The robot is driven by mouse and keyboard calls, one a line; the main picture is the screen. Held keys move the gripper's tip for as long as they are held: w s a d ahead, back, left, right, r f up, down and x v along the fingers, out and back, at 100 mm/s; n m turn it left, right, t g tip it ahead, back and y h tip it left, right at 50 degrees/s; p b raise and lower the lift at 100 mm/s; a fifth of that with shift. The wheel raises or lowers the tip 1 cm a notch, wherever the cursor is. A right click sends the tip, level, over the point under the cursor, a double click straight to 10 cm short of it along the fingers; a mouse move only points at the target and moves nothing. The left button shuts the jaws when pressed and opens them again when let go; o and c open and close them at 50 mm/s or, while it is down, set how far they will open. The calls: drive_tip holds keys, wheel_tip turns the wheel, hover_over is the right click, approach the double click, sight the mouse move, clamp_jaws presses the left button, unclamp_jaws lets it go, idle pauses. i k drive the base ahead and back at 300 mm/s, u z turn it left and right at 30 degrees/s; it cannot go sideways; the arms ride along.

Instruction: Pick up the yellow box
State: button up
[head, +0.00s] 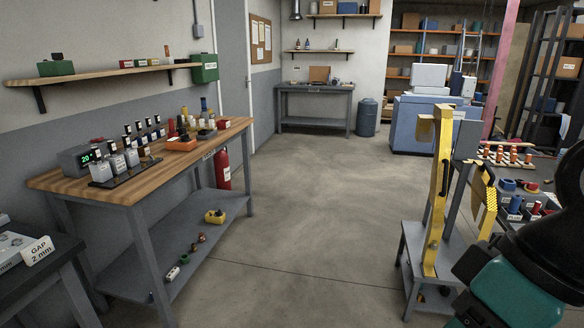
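A small yellow box-like thing (215,216) with dark marks on it sits on the grey lower shelf (225,232) of the wooden-topped bench, near the shelf's right end. It is small in the head view, so its details are unclear. Part of my arm, teal and black, shows at the lower right corner. My gripper's fingers do not show, so I cannot tell what they hold.
The wooden benchtop (70,180) above holds jars, bottles and a digital display. Several small parts (185,260) lie further left on the lower shelf. A tall yellow upright (438,200) stands on a grey stand at right. Open floor (310,210) lies between.

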sight(213, 218)
drive_tip(key=z, duration=0.1)
drive_tip(key=i, duration=2.05)
drive_tip(key=u, duration=0.4)
drive_tip(key=i, duration=2.1)
drive_tip(key=u, duration=0.9)
drive_tip(key=i, duration=1.2)
drive_tip(key=u, duration=0.35)
